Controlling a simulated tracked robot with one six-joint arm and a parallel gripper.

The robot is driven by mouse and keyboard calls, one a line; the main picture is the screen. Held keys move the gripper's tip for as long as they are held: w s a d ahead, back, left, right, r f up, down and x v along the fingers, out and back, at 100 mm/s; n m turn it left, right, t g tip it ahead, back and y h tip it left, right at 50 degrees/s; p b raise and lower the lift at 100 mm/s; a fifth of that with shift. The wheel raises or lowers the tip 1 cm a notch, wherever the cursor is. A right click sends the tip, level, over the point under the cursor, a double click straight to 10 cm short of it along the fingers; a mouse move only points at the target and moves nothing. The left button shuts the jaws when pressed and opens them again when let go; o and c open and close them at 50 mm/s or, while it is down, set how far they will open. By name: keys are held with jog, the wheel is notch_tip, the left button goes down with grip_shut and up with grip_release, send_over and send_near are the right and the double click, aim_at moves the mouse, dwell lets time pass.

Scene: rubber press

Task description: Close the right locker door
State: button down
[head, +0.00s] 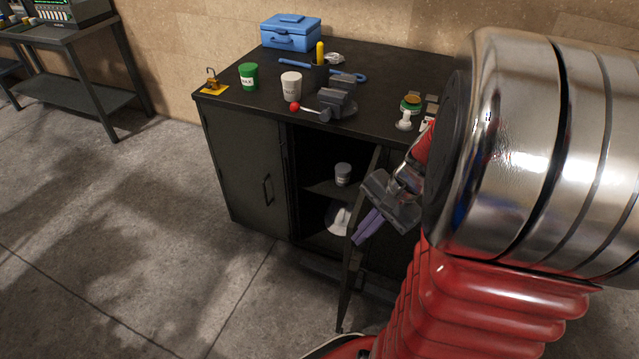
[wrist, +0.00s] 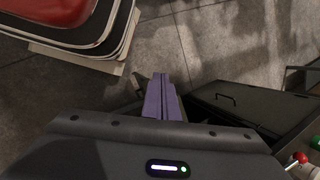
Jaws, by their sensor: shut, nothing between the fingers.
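The right locker door (head: 348,285) stands open in the head view, swung outward and seen nearly edge-on. The dark locker's right compartment (head: 315,165) is exposed beside it. The left locker door (head: 240,170) is shut and has a bar handle; it also shows in the wrist view (wrist: 245,107). My gripper (head: 367,227) has purple fingers, shut and empty, and overlaps the upper part of the right door in the head view. I cannot tell whether they touch. In the wrist view my gripper (wrist: 161,97) points over the floor. My arm hides the locker's right side.
The locker top (head: 390,75) carries a vise (head: 338,98), cups, a blue toolbox (head: 291,33) and small items. Inside are a grey cup (head: 342,174) and a white helmet (head: 338,218). The floor (head: 150,230) in front is clear.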

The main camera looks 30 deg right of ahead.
jog(key=s+d+f+m+t+y, duration=0.1)
jog(key=s+d+f+m+t, duration=0.1)
jog(key=s+d+f+m, duration=0.2)
jog(key=s+d+f+m+t, duration=0.2)
jog(key=s+d+f+m, duration=0.2)
jog(key=d+f+m, duration=0.4)
jog(key=shift+d+f+m+y, duration=0.3)
jog(key=shift+d+f+y, duration=0.1)
jog(key=shift+d+f, duration=0.15)
jog(key=shift+w+a+f, duration=0.1)
jog(key=shift+a, duration=0.05)
jog(key=w+a+f, duration=0.6)
jog(key=w+a, duration=0.1)
jog(key=w, duration=0.1)
jog(key=shift+w+f, duration=0.15)
jog(key=shift+f, duration=0.25)
jog(key=shift+w+a, duration=0.1)
